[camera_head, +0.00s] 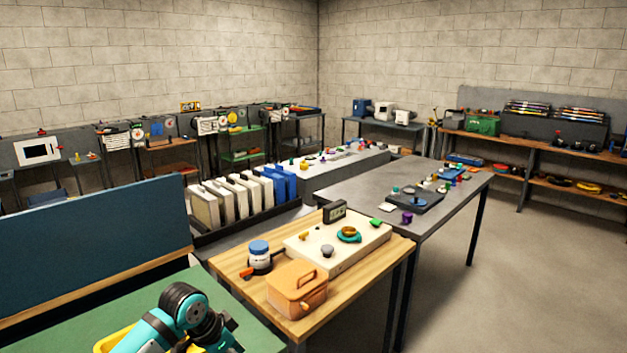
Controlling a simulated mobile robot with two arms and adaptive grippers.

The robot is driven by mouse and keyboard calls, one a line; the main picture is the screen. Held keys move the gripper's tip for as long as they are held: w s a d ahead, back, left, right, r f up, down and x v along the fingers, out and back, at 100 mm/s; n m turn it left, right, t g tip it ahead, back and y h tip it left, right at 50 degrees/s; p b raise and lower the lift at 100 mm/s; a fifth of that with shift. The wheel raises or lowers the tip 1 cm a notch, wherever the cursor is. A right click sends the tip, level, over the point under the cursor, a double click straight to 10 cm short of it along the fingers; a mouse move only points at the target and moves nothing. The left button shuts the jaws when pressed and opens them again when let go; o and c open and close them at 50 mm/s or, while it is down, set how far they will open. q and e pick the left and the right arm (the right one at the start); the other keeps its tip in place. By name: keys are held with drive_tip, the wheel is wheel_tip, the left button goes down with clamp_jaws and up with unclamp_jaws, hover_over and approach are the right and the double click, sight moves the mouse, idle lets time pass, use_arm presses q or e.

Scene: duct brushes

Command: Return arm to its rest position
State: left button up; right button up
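A teal and black arm, which looks like my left arm, shows at the bottom left of the head view, in front of a green tabletop (105,318). It is bent, with a dark round joint at its top. I cannot make out any gripper fingers on it, as the lower parts run out of the frame. My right arm and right gripper do not show.
A wooden table (350,293) ahead holds an orange box (297,290), a jar (259,257) and a pale panel (350,246). A blue divider (95,235) stands at left. A grey table (345,190) lies beyond. The floor (540,285) at right is clear.

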use_arm(q)
drive_tip(key=s+a+f+n, duration=0.2)
drive_tip(key=f, duration=0.8)
drive_tip(key=s+a+f+n, duration=0.1)
drive_tip(key=a+f+n, duration=0.1)
drive_tip(key=f, duration=0.8)
drive_tip(key=s+a+f+n+y, duration=0.2)
drive_tip(key=s+a+f, duration=0.1)
drive_tip(key=s+f, duration=1.5)
drive_tip(key=s, duration=0.6)
drive_tip(key=s+f+g+y, duration=0.1)
drive_tip(key=s+f, duration=0.5)
drive_tip(key=s, duration=0.6)
drive_tip(key=s+f+g, duration=0.1)
drive_tip(key=s+f, duration=0.5)
drive_tip(key=s, duration=0.6)
drive_tip(key=shift+s+f+n, duration=0.35)
drive_tip(key=shift+s+n, duration=0.05)
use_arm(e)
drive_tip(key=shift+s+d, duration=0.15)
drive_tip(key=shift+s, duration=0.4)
